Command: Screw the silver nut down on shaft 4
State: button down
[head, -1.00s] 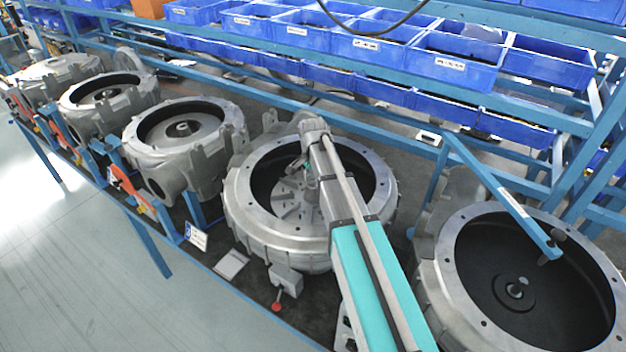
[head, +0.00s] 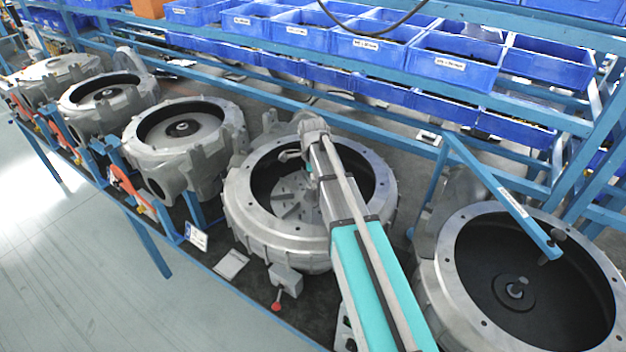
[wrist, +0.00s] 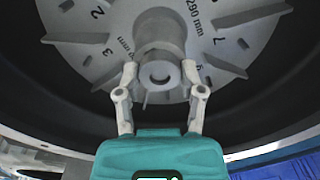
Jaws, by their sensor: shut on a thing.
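The silver nut (wrist: 159,84) shows in the wrist view as a small grey ring with a darker centre, at the end of shaft 4 (wrist: 160,48) in the middle of the bladed impeller (wrist: 95,28). My gripper (wrist: 159,70) has one finger on each side of the nut and is shut on it. The fingertips partly cover its sides, and the thread is hidden. In the head view, my arm reaches into the open blower housing (head: 240,215) that holds this impeller. The arm hides the nut and fingertips there.
The housing's dark inner wall surrounds my gripper closely. An open housing (head: 440,290) without an impeller stands at the right, its bare shaft (head: 517,290) showing. Another housing (head: 180,165) stands at the left. Blue bins (head: 455,62) and a blue rack rail (head: 505,195) are behind.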

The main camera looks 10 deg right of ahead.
jog(key=shift+m, duration=1.1)
jog(key=shift+c, duration=2.4)
grip_release()
jog(key=n, duration=1.2)
jog(key=shift+n, duration=0.4)
jog(key=n, duration=1.2)
